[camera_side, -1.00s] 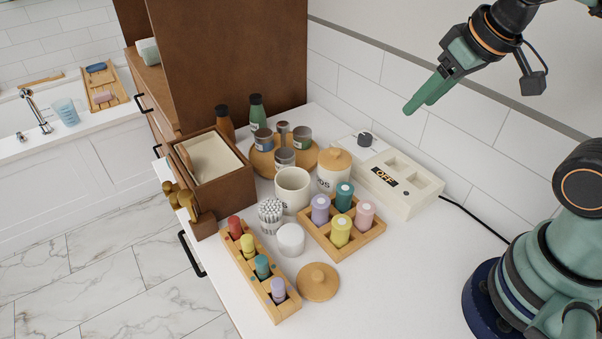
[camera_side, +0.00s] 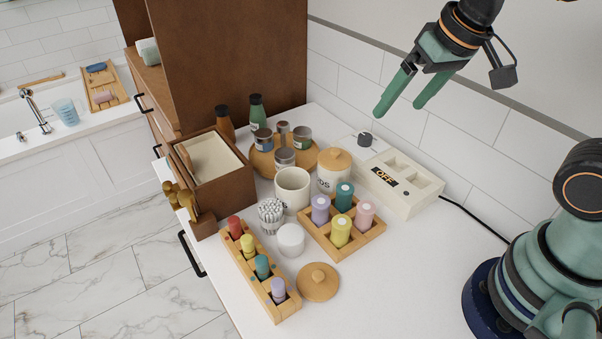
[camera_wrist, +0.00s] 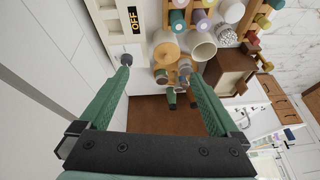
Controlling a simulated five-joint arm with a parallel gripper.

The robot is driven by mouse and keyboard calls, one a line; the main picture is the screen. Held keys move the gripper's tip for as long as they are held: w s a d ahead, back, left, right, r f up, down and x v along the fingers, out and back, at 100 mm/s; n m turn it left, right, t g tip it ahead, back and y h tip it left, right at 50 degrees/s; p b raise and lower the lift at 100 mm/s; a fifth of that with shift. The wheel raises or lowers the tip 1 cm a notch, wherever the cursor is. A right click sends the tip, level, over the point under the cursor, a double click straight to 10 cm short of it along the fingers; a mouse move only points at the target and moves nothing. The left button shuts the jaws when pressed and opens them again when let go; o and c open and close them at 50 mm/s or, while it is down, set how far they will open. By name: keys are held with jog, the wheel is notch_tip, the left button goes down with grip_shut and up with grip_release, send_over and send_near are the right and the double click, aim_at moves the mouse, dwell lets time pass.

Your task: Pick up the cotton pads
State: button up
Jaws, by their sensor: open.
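A short white round stack, which looks like the cotton pads (camera_side: 291,240), stands on the white counter between the cotton swabs and the round wooden lid. It shows at the top of the wrist view (camera_wrist: 232,10). My gripper (camera_side: 401,108) is open and empty, high above the back right of the counter in front of the tiled wall, well away from the pads. In the wrist view its two green fingers (camera_wrist: 160,70) stand apart with nothing held between them.
Close around the pads are a glass of cotton swabs (camera_side: 270,213), a wooden rack of small bottles (camera_side: 287,306), a wooden tray of bottles (camera_side: 340,257), a loose wooden lid (camera_side: 318,282) and an open cream jar (camera_side: 292,188). A lidded jar (camera_side: 334,170) stands behind. The front right counter is clear.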

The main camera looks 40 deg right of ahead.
jog(key=w+a+f+m+g, duration=0.1)
jog(key=w+a+f+m, duration=0.1)
jog(key=a, duration=0.3)
jog(key=w+a+f+m+g, duration=0.2)
jog(key=a, duration=0.3)
jog(key=m+g, duration=0.2)
jog(key=m, duration=0.2)
send_over(291, 232)
notch_tip(291, 232, down, 8)
jog(key=r, duration=0.1)
jog(key=f, duration=0.6)
jog(key=shift+s+a+f, duration=0.1)
jog(key=shift+s+f, duration=0.15)
jog(key=shift+s, duration=0.05)
jog(key=shift+w+f, duration=0.15)
jog(key=shift+f, duration=1.4)
jog(key=shift+w+f, duration=0.1)
jog(key=shift+f, duration=1.4)
jog(key=c, duration=1.4)
jog(key=shift+r, duration=0.1)
